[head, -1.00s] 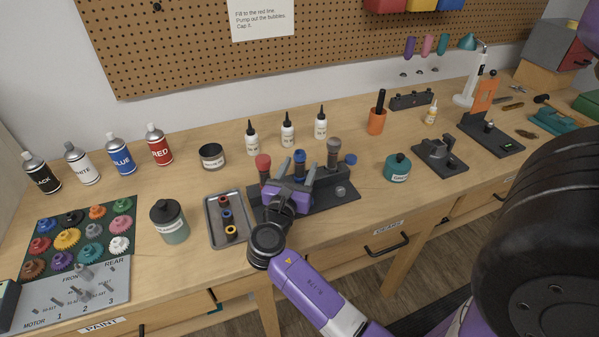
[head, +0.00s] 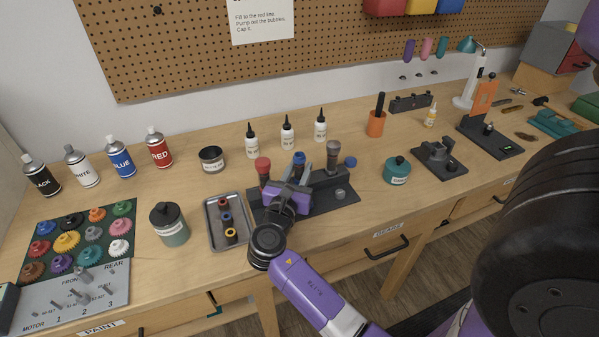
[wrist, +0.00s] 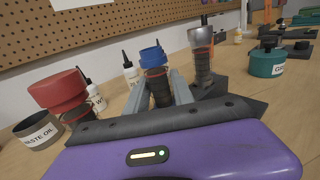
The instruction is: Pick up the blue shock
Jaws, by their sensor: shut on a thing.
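The blue shock (head: 299,158) stands upright in the dark stand, between a red-capped shock (head: 263,166) on its left and a grey-capped shock (head: 333,152) on its right. My gripper (head: 302,172) is shut on the blue shock. In the wrist view, the grey fingers of my gripper (wrist: 166,90) are on either side of the blue shock's dark coil body (wrist: 159,88), below its blue cap. The lower end of the shock is hidden behind the gripper body.
The dark stand (head: 345,192) has a blue knob at its right. White bottles (head: 287,132) stand behind. A teal jar (head: 397,171) stands to the right.

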